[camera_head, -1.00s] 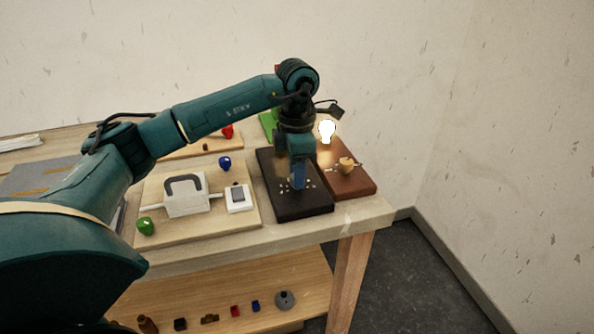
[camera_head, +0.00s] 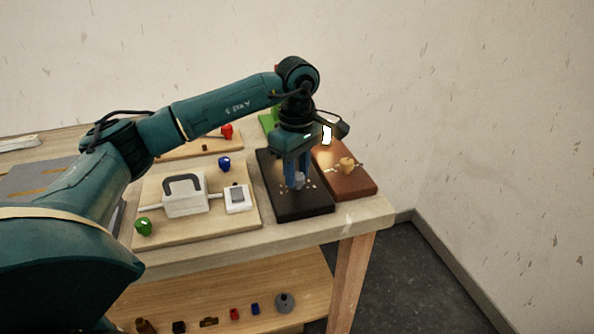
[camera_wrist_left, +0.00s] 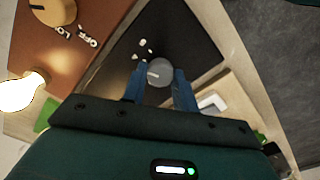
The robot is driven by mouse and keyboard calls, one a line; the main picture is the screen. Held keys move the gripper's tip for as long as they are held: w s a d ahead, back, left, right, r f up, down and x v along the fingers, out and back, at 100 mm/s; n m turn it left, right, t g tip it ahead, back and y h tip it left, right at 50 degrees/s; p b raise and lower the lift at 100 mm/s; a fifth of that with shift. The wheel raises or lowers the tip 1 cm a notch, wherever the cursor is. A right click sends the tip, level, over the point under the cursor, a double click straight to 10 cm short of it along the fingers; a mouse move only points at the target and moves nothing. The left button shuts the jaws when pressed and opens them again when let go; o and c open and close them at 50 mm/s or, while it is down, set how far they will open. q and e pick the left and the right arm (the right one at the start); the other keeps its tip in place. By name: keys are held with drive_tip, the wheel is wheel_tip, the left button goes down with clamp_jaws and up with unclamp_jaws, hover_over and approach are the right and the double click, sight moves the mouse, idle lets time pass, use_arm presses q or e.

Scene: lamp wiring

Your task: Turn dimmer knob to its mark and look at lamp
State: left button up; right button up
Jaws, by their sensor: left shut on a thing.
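The grey dimmer knob (camera_wrist_left: 159,73) stands on a black board (camera_head: 300,206); its pale pointer line and several white marks on the board show in the left wrist view. My left gripper (camera_head: 296,181) points down over the board and is shut on the knob, a blue finger on each side of it. The lamp's bulb (camera_wrist_left: 22,92) glows at the left edge of the left wrist view. In the head view the bulb (camera_head: 326,134) is lit and partly hidden behind my wrist. My right gripper is not in view.
A brown board (camera_head: 346,184) with a wooden knob (camera_head: 346,164) and OFF lettering adjoins on the right. A pale board to the left holds a white box (camera_head: 184,204), a white switch (camera_head: 237,198) and green and blue pieces. Several small parts lie on the lower shelf.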

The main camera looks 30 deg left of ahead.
sight(297, 175)
use_arm(q)
drive_tip(key=m, duration=0.6)
drive_tip(key=shift+r, duration=0.1)
idle(0.6)
drive_tip(key=o, duration=1)
drive_tip(key=shift+c, duration=0.2)
wheel_tip(297, 175, up, 13)
drive_tip(key=shift+p, duration=0.35)
